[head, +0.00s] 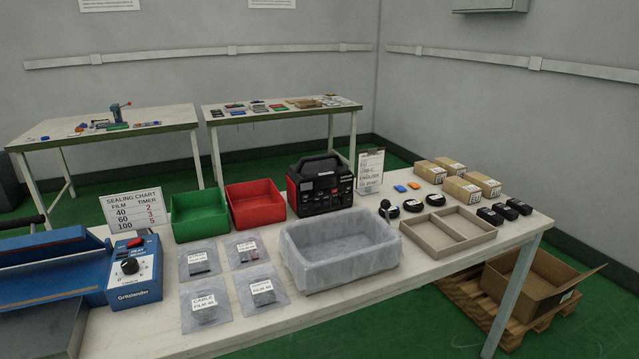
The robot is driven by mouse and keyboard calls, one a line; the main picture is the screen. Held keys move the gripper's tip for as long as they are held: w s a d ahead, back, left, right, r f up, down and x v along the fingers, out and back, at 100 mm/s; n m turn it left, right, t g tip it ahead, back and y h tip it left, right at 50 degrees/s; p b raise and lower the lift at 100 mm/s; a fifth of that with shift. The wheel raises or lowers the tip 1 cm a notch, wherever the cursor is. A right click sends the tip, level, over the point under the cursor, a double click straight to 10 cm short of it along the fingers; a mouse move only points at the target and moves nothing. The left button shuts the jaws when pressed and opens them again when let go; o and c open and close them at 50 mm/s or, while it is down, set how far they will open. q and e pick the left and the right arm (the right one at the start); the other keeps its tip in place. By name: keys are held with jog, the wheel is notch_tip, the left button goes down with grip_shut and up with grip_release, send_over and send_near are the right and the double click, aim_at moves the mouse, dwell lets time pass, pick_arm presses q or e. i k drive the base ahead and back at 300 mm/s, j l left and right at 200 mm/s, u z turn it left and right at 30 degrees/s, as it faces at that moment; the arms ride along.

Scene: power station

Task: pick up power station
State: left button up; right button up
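The power station (320,185) is a black and red box with a carrying handle on top and a front panel of sockets and labels. It stands upright towards the back of the near table (345,308), right of the red bin and behind the lined tray. Its handle is free and nothing holds it. Neither of my grippers shows in the head view.
A red bin (255,204), green bin (199,214), lined tray (341,250) and sign (370,171) surround it. A blue sealer (134,268) stands left. A divided tray (447,231) and small cartons (462,190) are right. An open carton (535,280) sits below.

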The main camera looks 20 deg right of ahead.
aim_at(318, 186)
jog(key=l+u, duration=0.3)
jog(key=l, duration=0.55)
jog(key=l+u, duration=0.3)
jog(key=l, duration=0.6)
